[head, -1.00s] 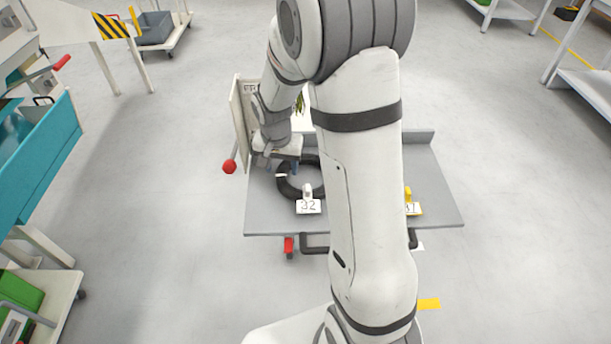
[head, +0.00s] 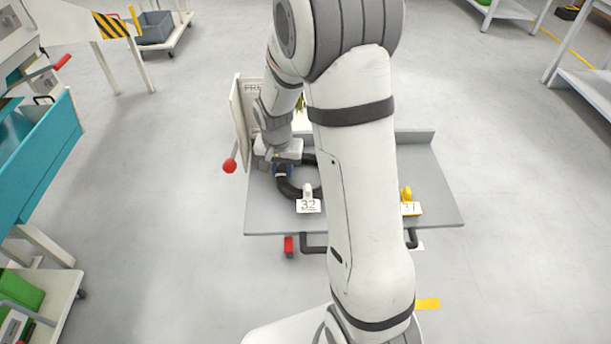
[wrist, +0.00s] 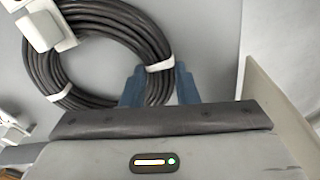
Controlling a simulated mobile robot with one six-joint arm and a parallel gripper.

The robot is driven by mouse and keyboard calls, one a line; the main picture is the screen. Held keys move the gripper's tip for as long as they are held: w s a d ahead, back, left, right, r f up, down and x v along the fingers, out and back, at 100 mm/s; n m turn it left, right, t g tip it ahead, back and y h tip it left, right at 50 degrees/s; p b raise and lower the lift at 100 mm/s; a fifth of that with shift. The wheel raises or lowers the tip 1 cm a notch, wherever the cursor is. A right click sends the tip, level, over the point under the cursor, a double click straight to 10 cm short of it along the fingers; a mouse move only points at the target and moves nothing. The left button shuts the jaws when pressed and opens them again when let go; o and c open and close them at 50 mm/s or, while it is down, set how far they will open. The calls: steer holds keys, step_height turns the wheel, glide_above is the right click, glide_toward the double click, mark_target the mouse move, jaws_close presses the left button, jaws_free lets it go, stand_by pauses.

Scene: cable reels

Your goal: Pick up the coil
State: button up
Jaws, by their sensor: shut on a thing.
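The coil (head: 287,188) is a ring of black cable lying on the grey cart top (head: 272,222), partly hidden behind my arm in the head view. In the wrist view the coil (wrist: 100,45) shows white ties and a white tag piece at its upper left. My gripper (head: 280,171) is at the coil's left side in the head view. Its blue fingers (wrist: 160,86) stand on either side of the cable bundle in the wrist view, shut on it beside a white tie. The fingertips' lower ends are hidden.
A white card reading 32 (head: 308,206) stands at the coil's front. A yellow holder (head: 407,203) with a card is at the cart's right. An upright board (head: 240,120) and a red knob (head: 229,166) are close on the gripper's left.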

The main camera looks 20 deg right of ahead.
jaws_close()
step_height(320, 180, up, 10)
stand_by(0.5)
stand_by(1.1)
steer(key=f+n+p, duration=0.2)
steer(key=n+p, duration=0.1)
steer(key=p, duration=0.4)
steer(key=f+n+p, duration=0.2)
steer(key=p, duration=0.5)
steer(key=shift+w+f+n+y, duration=0.1)
steer(key=shift+w+n+y, duration=0.1)
steer(key=shift+n+y, duration=0.15)
